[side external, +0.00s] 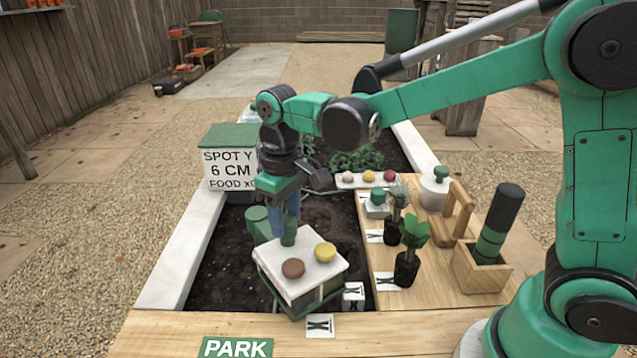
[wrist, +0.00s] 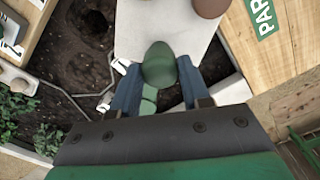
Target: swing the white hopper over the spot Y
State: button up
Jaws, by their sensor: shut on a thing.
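The white hopper (side external: 308,280) is a white box with a dark green lower part, a brown knob and a yellow knob on top. It is at the near end of the soil bed, turned askew, and I cannot tell whether it hangs or rests. My gripper (side external: 289,222) is shut on its green top knob. In the wrist view, the blue fingers of my gripper (wrist: 158,82) flank the knob, and the hopper's white top (wrist: 143,22) lies beyond. A sign (side external: 229,171) reading "SPOT Y 6 CM" stands at the bed's left edge; its lowest line is partly hidden.
Dark soil (side external: 225,275) lies open left of the hopper; a round hole (wrist: 92,24) shows in it. A wooden shelf at right holds seedlings (side external: 407,255), a white pot (side external: 436,190) and a wooden box (side external: 481,267). A PARK label (side external: 236,347) is on the front board.

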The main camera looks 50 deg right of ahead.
jog(key=shift+d, duration=0.15)
jog(key=shift+s+d, duration=0.1)
jog(key=shift+d, duration=0.75)
jog(key=shift+d, duration=1)
jog(key=shift+w+d, duration=0.3)
jog(key=shift+d, duration=0.5)
